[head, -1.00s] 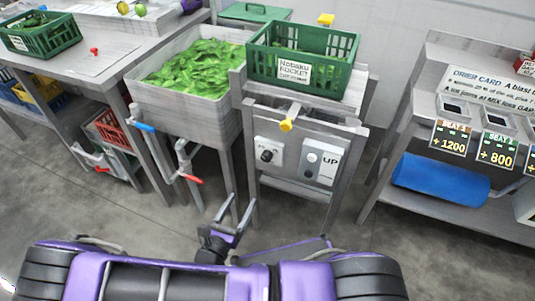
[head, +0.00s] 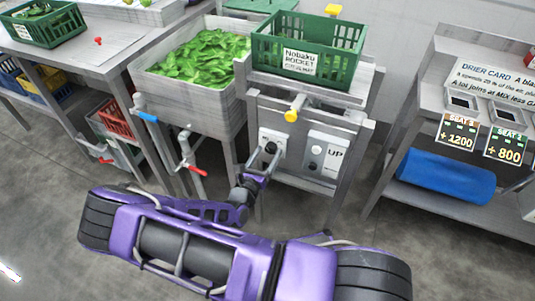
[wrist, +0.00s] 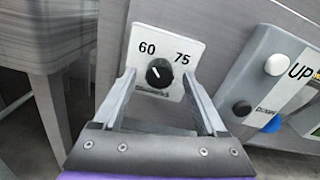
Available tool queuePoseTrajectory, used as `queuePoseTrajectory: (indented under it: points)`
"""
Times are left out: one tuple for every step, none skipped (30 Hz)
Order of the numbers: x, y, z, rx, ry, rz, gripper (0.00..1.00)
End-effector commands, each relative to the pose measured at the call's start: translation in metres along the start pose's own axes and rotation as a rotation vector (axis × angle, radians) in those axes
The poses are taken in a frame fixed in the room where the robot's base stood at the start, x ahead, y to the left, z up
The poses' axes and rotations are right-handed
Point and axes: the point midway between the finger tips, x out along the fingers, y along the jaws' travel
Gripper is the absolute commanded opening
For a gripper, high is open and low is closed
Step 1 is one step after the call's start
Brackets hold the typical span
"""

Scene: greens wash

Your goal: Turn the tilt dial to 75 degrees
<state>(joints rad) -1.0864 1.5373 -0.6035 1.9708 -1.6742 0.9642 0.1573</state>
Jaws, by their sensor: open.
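The tilt dial (wrist: 159,73) is a round black knob on a white plate (wrist: 165,37) marked 60 and 75. Its white pointer line leans up and left, toward the 60 side. In the head view the dial (head: 271,147) sits on the front of the grey stand below the green crate. My gripper (wrist: 159,77) is open, with one finger left and one finger right of the knob in the wrist view. No contact with the knob is visible. In the head view my gripper (head: 263,161) is right in front of the dial plate.
A control box marked UP (wrist: 262,75), with round buttons, is just right of the dial. A yellow-ended handle (head: 293,113) sticks out above. A red-handled tap (head: 196,170) hangs to the left under the sink (head: 190,93) of greens. A green crate (head: 340,65) stands on top.

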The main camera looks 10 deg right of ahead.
Motion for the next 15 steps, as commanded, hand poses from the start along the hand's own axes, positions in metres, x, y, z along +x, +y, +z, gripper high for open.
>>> queuePoseTrajectory:
  points:
    - [0.0029, -0.0001, -0.0001, 0.0, -0.001, 0.0, 0.74]
    - [0.004, 0.0, 0.0001, 0.0, -0.001, 0.0, 0.74]
    - [0.0051, 0.0001, 0.0003, 0.0, -0.001, 0.0, 0.74]
    - [0.0055, 0.0001, 0.0004, 0.0, -0.001, 0.0, 0.74]
    - [0.0058, 0.0002, 0.0005, 0.0, -0.001, 0.0, 0.74]
    - [0.0059, 0.0002, 0.0006, 0.0, -0.001, 0.001, 0.74]
    - [0.0059, 0.0002, 0.0006, 0.0, -0.001, 0.001, 0.74]
    - [0.0058, 0.0002, 0.0006, 0.0, -0.001, 0.001, 0.74]
    - [0.0057, 0.0002, 0.0006, 0.0, -0.001, 0.001, 0.74]
    - [0.0057, 0.0002, 0.0006, 0.0, -0.001, 0.0, 0.74]
    - [0.0057, 0.0002, 0.0006, 0.0, -0.001, 0.0, 0.72]
    - [0.0056, 0.0002, 0.0006, 0.0, -0.001, 0.0, 0.65]
    - [0.0056, 0.0002, 0.0005, 0.0, -0.001, 0.0, 0.6]
    - [0.0055, 0.0002, 0.0005, 0.0, -0.001, 0.0, 0.54]
    - [0.0055, 0.0002, 0.0005, 0.0, -0.001, 0.0, 0.47]
